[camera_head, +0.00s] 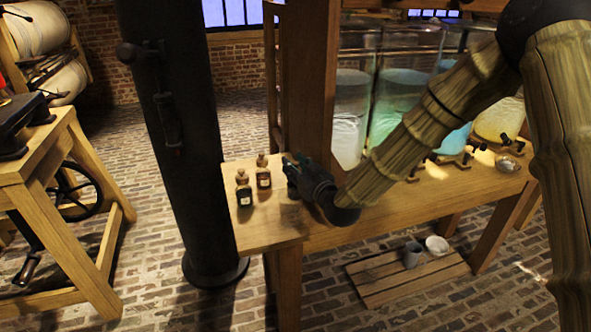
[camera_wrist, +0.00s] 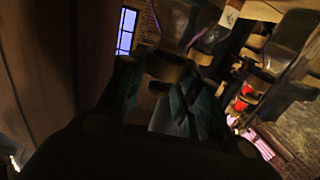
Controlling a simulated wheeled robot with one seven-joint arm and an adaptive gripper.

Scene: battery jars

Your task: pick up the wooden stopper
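My gripper (camera_head: 290,162) is low over the left end of the wooden bench, just right of two small bottles. In the wrist view its teal fingers (camera_wrist: 165,88) stand somewhat apart. A rounded tan-brown piece (camera_wrist: 172,66), which looks like the wooden stopper, shows at the fingertips. The view is dark, and I cannot tell whether the fingers press on it. In the head view I cannot make out the stopper clearly beside the gripper.
A front dark bottle (camera_head: 244,191) and a rear dark bottle (camera_head: 263,173) stand left of my gripper on the bench (camera_head: 262,225). A wooden post (camera_head: 305,80) and large glass jars (camera_head: 350,115) stand behind. A dark iron column (camera_head: 185,150) rises to the left.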

